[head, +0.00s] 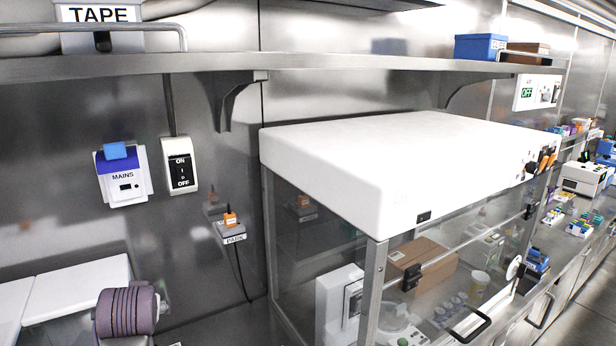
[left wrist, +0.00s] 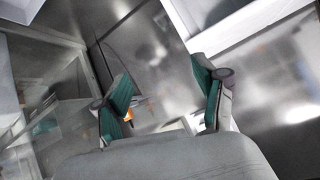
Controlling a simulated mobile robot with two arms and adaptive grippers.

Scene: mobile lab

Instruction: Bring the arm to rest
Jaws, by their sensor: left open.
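My left gripper (left wrist: 162,78) shows in the left wrist view, with its two green-padded fingers spread wide apart. Nothing is between the fingers. Beyond them are blurred steel panels, and a small orange spot shows beside the left finger. In the head view, white arm links of mine with a dark ringed joint come in at the lower left, and no fingers of the left gripper can be made out there. My right gripper is in neither view.
A white-topped glass enclosure (head: 400,160) stands right of the arm. A steel shelf (head: 350,64) runs above. On the wall are a MAINS box (head: 124,188), an ON/OFF switch (head: 180,165) and a PARK holder (head: 231,232) with an orange piece. A crowded bench lies at the right.

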